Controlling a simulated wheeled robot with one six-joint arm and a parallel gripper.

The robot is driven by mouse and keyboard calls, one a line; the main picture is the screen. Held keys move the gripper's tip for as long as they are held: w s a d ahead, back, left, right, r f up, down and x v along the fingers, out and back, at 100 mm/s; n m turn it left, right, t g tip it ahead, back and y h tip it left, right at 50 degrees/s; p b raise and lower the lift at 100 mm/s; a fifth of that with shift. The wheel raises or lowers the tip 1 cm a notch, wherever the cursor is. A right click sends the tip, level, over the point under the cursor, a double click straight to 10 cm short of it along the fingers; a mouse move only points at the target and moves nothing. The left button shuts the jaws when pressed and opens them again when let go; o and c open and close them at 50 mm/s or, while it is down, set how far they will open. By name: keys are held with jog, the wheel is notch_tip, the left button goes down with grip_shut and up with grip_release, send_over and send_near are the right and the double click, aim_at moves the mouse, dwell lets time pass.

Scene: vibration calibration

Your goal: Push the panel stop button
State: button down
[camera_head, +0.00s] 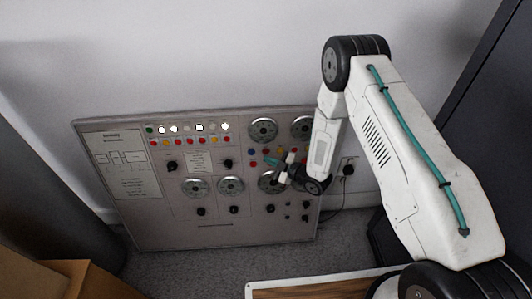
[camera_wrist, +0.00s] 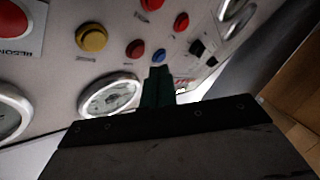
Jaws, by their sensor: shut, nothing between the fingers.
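The grey control panel (camera_head: 150,225) leans against the wall and carries gauges, knobs and coloured buttons. My gripper (camera_head: 283,172) is at its right half, in front of the lower right gauges. In the wrist view, the fingers of my gripper (camera_wrist: 158,74) are shut and empty, just below a blue button (camera_wrist: 159,55). A red button (camera_wrist: 135,48) is to their upper left and another red button (camera_wrist: 181,21) to their upper right. A large red button (camera_wrist: 12,20) sits at the far left on a partly cut-off label. I cannot read which button is the stop; contact is unclear.
A yellow button (camera_wrist: 92,38) and a round gauge (camera_wrist: 110,95) are left of the fingers. A dark cabinet (camera_head: 490,110) stands at the right. A brown box (camera_head: 75,275) is at the lower left. Cables hang beside the panel's right edge. Open floor lies before the panel.

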jog(key=shift+w+f, duration=0.1)
jog(key=shift+w, duration=0.6)
jog(key=shift+w, duration=0.15)
dwell(1.5)
jog(key=shift+w+f, duration=0.1)
jog(key=shift+w, duration=0.15)
jog(key=shift+w, duration=0.35)
dwell(0.6)
jog(key=shift+s, duration=0.75)
jog(key=shift+s+r, duration=0.2)
jog(key=shift+s, duration=0.65)
jog(key=shift+s+r, duration=0.2)
jog(key=shift+s, duration=0.6)
jog(key=shift+s+r, duration=0.2)
jog(key=shift+s, duration=0.65)
